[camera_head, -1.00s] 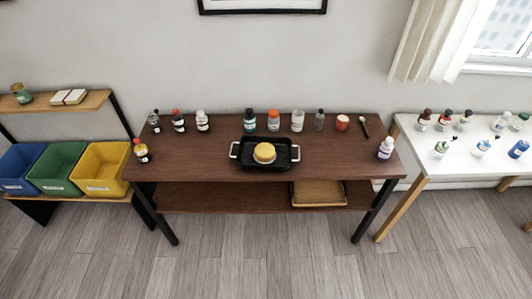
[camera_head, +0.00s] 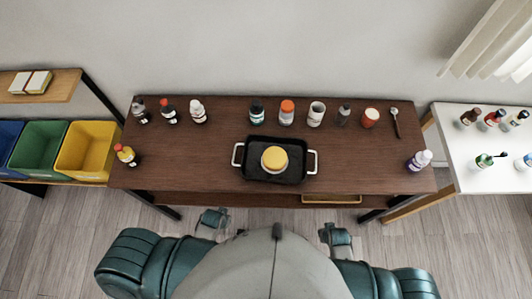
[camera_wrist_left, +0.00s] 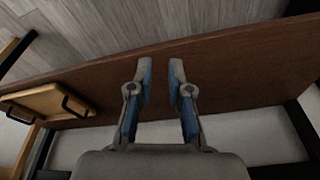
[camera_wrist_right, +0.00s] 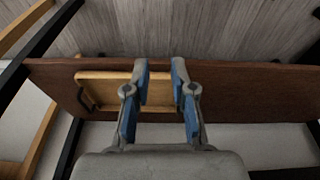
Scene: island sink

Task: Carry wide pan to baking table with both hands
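The wide pan (camera_head: 252,172) is a black rectangular pan with a pale handle on each short side. It sits on the brown table (camera_head: 180,178) near the front edge, with a round yellow-topped item (camera_head: 274,158) inside it. My left gripper (camera_head: 211,220) and right gripper (camera_head: 336,236) are low in front of the table, below and apart from the pan. In the left wrist view the left gripper (camera_wrist_left: 161,62) has its fingers apart with nothing between them. In the right wrist view the right gripper (camera_wrist_right: 160,62) is likewise open and empty.
Several bottles and jars (camera_head: 257,112) line the table's back. A bottle stands at each front corner. A wooden tray (camera_wrist_right: 105,88) lies on the lower shelf. Coloured bins (camera_head: 88,152) are at left; a white table (camera_head: 475,180) with bottles is at right.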

